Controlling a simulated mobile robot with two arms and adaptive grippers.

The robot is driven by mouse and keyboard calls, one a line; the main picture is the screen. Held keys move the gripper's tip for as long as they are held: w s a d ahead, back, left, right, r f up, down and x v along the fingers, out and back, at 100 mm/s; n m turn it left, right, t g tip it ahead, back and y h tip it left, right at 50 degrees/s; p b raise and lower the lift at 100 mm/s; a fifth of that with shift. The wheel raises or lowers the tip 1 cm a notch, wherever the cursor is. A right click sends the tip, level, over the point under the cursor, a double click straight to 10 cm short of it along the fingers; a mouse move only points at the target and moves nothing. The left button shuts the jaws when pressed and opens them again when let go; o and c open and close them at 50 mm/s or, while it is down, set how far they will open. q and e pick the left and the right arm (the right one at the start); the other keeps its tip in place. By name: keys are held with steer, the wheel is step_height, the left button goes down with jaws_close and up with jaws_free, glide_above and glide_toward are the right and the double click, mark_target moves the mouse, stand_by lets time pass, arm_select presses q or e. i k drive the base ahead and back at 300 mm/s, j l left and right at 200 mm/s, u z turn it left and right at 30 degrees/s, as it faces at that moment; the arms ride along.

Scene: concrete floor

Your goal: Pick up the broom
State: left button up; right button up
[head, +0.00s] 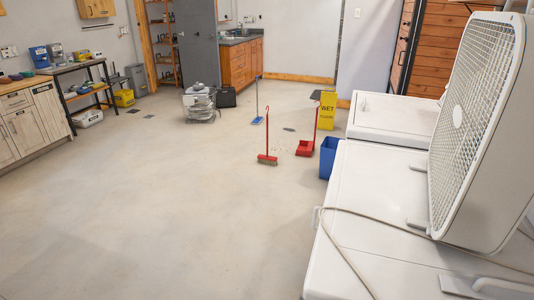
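A blue mop-like tool (257,120) with a thin upright handle stands behind the broom. Neither of my grippers shows in the head view.
White machines (385,215) with a box fan (470,130) on top fill the right side. Cabinets (35,120) line the left. The floor (170,220) before the broom is clear.

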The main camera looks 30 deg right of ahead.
mark_target(267, 159)
steer(key=i+j+z, duration=0.1)
steer(key=i+j, duration=0.35)
steer(key=i, duration=0.2)
steer(key=i+z, duration=0.15)
steer(key=i, duration=0.45)
steer(key=i+z, duration=0.15)
steer(key=i, duration=0.4)
steer(key=i+z, duration=0.15)
steer(key=i, duration=0.45)
steer(key=i+j+z, duration=0.1)
steer(key=i, duration=0.45)
steer(key=j, duration=0.1)
